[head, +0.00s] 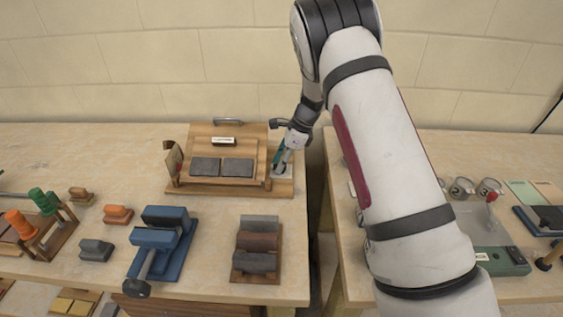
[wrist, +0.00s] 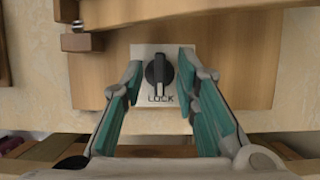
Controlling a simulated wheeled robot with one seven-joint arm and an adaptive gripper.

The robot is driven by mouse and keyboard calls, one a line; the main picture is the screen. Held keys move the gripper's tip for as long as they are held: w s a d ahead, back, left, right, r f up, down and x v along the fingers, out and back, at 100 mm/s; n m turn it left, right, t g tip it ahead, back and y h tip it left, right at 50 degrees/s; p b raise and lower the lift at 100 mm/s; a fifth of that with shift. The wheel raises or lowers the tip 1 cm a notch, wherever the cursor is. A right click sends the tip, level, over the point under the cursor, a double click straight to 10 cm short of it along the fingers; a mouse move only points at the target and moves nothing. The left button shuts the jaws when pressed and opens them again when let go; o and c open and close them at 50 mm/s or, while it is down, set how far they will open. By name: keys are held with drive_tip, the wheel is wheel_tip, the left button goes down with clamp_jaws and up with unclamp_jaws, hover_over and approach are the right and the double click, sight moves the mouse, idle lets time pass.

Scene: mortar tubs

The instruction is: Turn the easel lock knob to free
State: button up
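The easel (head: 228,143) is a wooden stand with two dark grey slabs on its sloped board, at the back of the left table in the head view. Its lock knob (wrist: 159,73) is black with a pale pointer line, on a white plate (wrist: 146,52) marked LOCK in the wrist view. The pointer line is upright, toward the word LOCK. My gripper (wrist: 160,82) is open, with one teal-padded finger on each side of the knob and a gap to it on both sides. In the head view my gripper (head: 279,160) is at the easel's right end and hides the knob.
A blue vise (head: 160,243), a rack of dark blocks (head: 257,250) and several loose blocks stand in front of the easel. A gap separates this table from the right table (head: 350,225), which holds metal cups (head: 461,188) and a green box (head: 497,261). A wall is behind.

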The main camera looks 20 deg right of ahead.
clamp_jaws()
drive_tip(key=shift+n+b, duration=0.3)
drive_tip(key=shift+b, duration=0.1)
drive_tip(key=n+b, duration=0.1)
drive_tip(key=n+g+b, duration=0.1)
drive_tip(key=shift+w+f+n+b, duration=0.1)
drive_tip(key=shift+w+n+b, duration=0.1)
drive_tip(key=shift+n+b, duration=0.15)
drive_tip(key=n+g+b, duration=0.2)
drive_tip(key=n+b, duration=0.1)
drive_tip(key=n, duration=0.1)
drive_tip(key=shift+w+n+b, duration=0.1)
drive_tip(key=shift+n+b, duration=0.15)
drive_tip(key=shift+b, duration=0.1)
drive_tip(key=n+b, duration=0.1)
drive_tip(key=n, duration=0.1)
drive_tip(key=n+g+h+b, duration=0.1)
drive_tip(key=n, duration=0.2)
drive_tip(key=shift+g, duration=0.3)
drive_tip(key=n+h, duration=0.1)
drive_tip(key=n, duration=0.1)
drive_tip(key=n+g+h+b, duration=0.1)
drive_tip(key=n, duration=0.2)
drive_tip(key=shift+a, duration=0.15)
drive_tip(key=shift+o, duration=0.8)
unclamp_jaws()
